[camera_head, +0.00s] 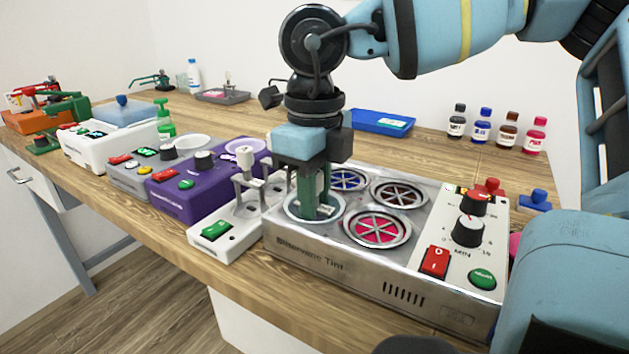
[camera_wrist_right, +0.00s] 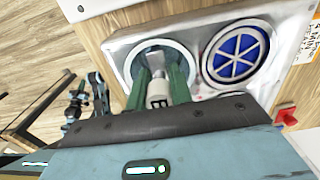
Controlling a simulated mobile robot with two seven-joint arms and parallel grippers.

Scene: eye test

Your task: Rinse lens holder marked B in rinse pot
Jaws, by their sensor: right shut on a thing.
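My right gripper (camera_head: 318,208) points down into the pale-looking front-left pot (camera_head: 290,208) of the silver tint unit (camera_head: 300,262). Its green fingers are shut on the lens holder marked B (camera_wrist_right: 158,102), whose light grip with a black B shows between them in the right wrist view. The holder's lower end is down at or inside the pot's ring (camera_wrist_right: 188,58); its depth is hidden. In the head view the fingers hide most of the holder. My left gripper is not in view.
Blue (camera_head: 347,180), brown (camera_head: 398,194) and pink (camera_head: 377,228) pots with spoked covers sit beside the pale one. A white rack (camera_head: 240,222) with upright grey holders stands close left. Several bottles (camera_head: 483,125) and a blue tray (camera_head: 382,122) stand behind.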

